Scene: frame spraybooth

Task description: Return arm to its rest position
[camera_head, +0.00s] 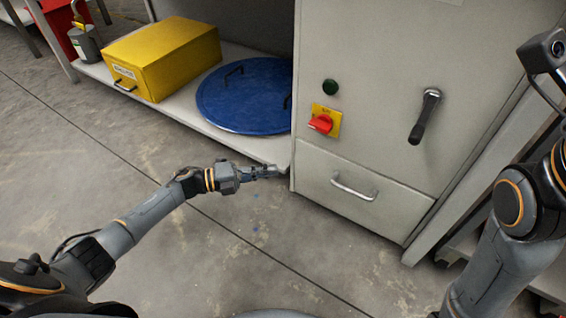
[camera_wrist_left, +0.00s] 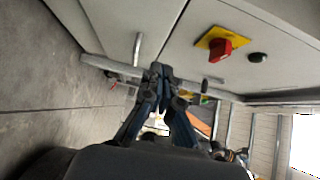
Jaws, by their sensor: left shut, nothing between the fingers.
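My left arm reaches in from the left in the head view. Its gripper (camera_head: 264,172) is shut and empty, low in front of the cabinet's left corner and above the floor. In the left wrist view the gripper's fingers (camera_wrist_left: 160,75) come together at the tips with nothing between them. My right arm stands at the right edge of the head view, folded upward. Its gripper fingers do not show.
A grey cabinet (camera_head: 385,60) carries a red switch (camera_head: 321,123), a green button (camera_head: 330,86), a black lever (camera_head: 424,117) and a drawer handle (camera_head: 353,189). A shelf holds a yellow box (camera_head: 165,55) and a blue lid (camera_head: 245,100). The floor (camera_head: 90,150) is clear.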

